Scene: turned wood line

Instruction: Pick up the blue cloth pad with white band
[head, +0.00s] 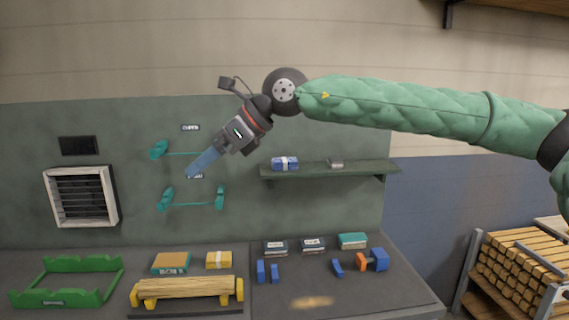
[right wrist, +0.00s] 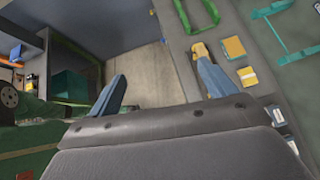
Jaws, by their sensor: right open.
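The blue cloth pad with white band (head: 285,163) lies on the left part of the green wall shelf (head: 340,171). My right gripper (head: 191,173) is in front of the wall panel, to the left of the pad and apart from it, pointing down and left. In the right wrist view its two blue fingers (right wrist: 162,76) are spread wide with nothing between them. The blue pad cannot be made out in the right wrist view. My left gripper is in neither view.
A small grey item (head: 336,163) sits right of the pad on the shelf. Teal wall brackets (head: 165,199) are near my right gripper. Below, the bench holds a green tray (head: 66,299), a yellow banded pad (head: 219,259), a turned wood piece (head: 187,287) and several blocks.

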